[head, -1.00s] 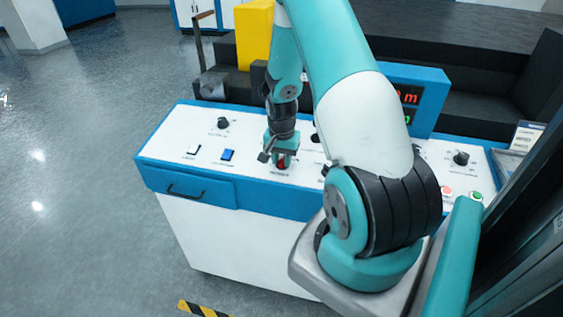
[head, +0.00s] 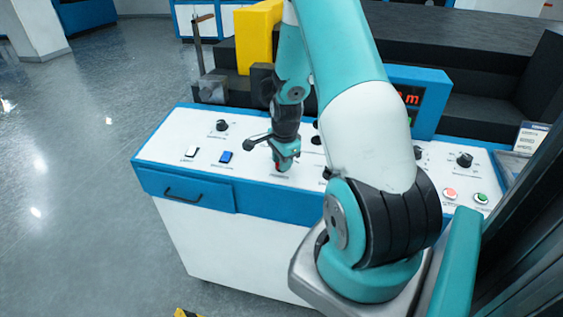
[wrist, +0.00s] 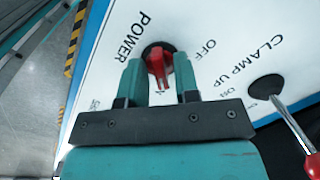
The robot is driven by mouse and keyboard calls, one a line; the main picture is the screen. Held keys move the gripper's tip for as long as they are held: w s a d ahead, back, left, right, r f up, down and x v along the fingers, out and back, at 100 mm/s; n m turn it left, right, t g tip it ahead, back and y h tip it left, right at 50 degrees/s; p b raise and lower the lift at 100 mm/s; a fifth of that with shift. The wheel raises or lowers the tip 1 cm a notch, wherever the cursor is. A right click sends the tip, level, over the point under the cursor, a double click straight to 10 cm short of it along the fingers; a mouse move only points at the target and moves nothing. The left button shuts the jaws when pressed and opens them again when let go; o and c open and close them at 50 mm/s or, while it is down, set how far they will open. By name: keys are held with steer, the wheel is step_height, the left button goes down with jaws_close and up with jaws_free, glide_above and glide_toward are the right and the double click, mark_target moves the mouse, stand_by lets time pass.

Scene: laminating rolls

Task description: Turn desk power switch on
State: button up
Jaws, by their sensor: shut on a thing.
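The desk power switch is a red knob on a black round base, next to the word POWER in the wrist view (wrist: 157,62). The word OFF is printed to its upper right. My gripper (wrist: 160,72) has its two teal fingers on either side of the red knob and is shut on it.
A CLAMP UP control (wrist: 263,88) with a red-handled lever is close right of my gripper in the wrist view. The panel also has a blue switch (head: 226,156), a white switch (head: 191,151), a black knob (head: 221,126) and a green button (head: 481,198).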

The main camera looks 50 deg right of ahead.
steer(key=shift+s+d, duration=0.1)
stand_by(0.5)
steer(key=o, duration=0.6)
steer(key=r, duration=0.5)
steer(key=s+r+b, duration=0.1)
steer(key=r, duration=0.5)
steer(key=s+r+b, duration=0.1)
steer(key=r, duration=0.5)
steer(key=shift+a+r, duration=0.15)
steer(key=shift+a, duration=0.25)
